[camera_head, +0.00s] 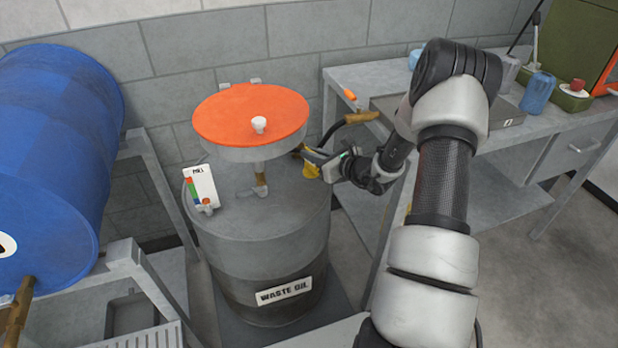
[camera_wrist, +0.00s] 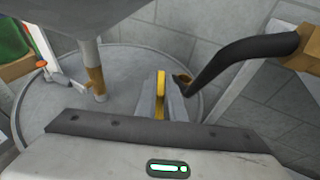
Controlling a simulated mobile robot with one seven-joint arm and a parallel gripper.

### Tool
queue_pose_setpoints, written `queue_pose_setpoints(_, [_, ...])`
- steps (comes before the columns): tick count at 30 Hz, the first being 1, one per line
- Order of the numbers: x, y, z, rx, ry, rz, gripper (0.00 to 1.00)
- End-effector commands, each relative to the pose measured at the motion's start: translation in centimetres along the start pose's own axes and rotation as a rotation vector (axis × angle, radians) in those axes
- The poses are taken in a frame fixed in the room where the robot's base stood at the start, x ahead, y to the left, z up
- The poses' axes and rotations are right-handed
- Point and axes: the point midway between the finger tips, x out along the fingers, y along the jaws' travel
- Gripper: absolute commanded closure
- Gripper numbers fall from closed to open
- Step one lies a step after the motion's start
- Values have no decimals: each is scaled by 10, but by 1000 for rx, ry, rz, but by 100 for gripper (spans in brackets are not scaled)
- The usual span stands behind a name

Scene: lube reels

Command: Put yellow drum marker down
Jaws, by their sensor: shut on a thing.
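The yellow drum marker (camera_wrist: 160,88) shows edge-on in the wrist view, between the fingers of my gripper (camera_wrist: 163,105). My gripper is shut on it. In the head view the yellow marker (camera_head: 311,171) shows at the tip of my gripper (camera_head: 318,165), beside the right edge of the orange-lidded funnel (camera_head: 250,113). It is over the right side of the grey waste oil drum (camera_head: 268,240). In the wrist view the drum top (camera_wrist: 118,110) lies beneath the marker. I cannot tell whether the marker touches the drum top. Its lower part is hidden by the gripper.
The funnel stands on a brass-fitted pipe (camera_head: 261,185) on the drum. A colored card (camera_head: 203,184) stands at the drum's left. A black spout (camera_wrist: 235,60) curves close on the right. A blue drum (camera_head: 55,140) lies on a rack at left; a workbench (camera_head: 400,85) is behind.

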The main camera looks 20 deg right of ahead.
Motion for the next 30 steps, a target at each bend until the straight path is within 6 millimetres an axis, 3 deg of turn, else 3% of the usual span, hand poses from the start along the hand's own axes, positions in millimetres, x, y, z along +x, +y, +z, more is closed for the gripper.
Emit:
queue_pose_setpoints(1, [3, 0, -10, 2, 0, 0, 100])
queue_pose_setpoints(8, [9, 0, -28, 0, 0, 0, 100])
queue_pose_setpoints(14, [17, 1, -55, 1, 0, 1, 100])
queue_pose_setpoints(26, [19, 0, -61, -1, -1, 0, 100])
queue_pose_setpoints(27, [19, 0, -60, -1, -1, 0, 88])
queue_pose_setpoints(30, [18, 0, -59, -1, -1, 0, 72])
